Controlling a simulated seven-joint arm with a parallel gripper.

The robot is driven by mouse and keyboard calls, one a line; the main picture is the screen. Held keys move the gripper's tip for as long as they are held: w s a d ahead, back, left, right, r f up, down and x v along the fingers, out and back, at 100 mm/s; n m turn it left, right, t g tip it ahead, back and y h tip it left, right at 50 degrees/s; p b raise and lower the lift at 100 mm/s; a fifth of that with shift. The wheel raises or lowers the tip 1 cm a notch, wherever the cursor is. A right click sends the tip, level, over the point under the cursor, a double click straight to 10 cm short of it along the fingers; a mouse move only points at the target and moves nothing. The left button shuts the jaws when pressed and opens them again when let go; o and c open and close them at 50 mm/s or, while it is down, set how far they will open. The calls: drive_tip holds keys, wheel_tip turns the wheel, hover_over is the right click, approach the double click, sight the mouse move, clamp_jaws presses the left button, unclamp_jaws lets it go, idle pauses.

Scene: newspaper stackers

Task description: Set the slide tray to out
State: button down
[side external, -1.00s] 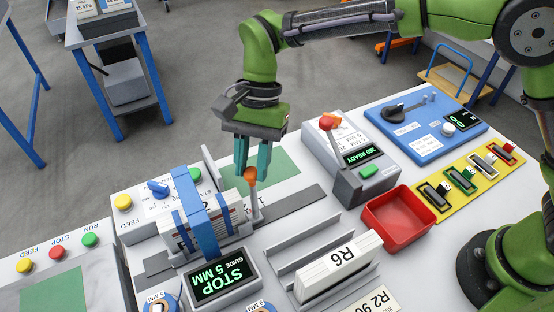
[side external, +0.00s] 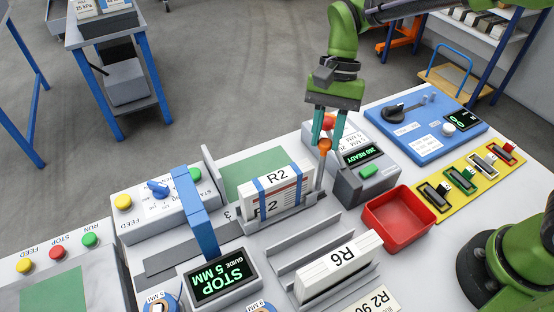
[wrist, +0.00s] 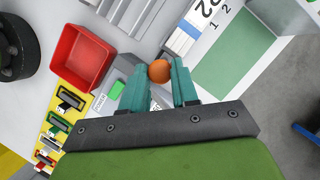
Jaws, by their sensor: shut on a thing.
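The slide tray (side external: 288,224) is grey and carries a white bundle marked R2 (side external: 277,190) with blue straps. It sits at the right part of its track, clear of the blue arch (side external: 198,215). An orange knob (side external: 325,145) tops the post at the tray's right end. My gripper (side external: 327,141) is shut on this knob, fingers pointing down. In the wrist view the orange knob (wrist: 159,71) shows between the teal fingertips (wrist: 160,80). The bundle's edge (wrist: 182,40) also shows there.
A red bin (side external: 398,218) is to the right. The R6 bundle (side external: 340,268) lies in a grey rack in front. A green pad (side external: 254,171) lies behind the tray.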

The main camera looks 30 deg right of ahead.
drive_tip(key=shift+d, duration=0.35)
drive_tip(key=shift+d, duration=0.15)
drive_tip(key=c, duration=0.9)
unclamp_jaws()
drive_tip(key=shift+o, duration=0.2)
drive_tip(key=shift+w+r, duration=0.1)
drive_tip(key=shift+r, duration=0.2)
drive_tip(key=v, duration=1.6)
drive_tip(key=shift+r, duration=0.1)
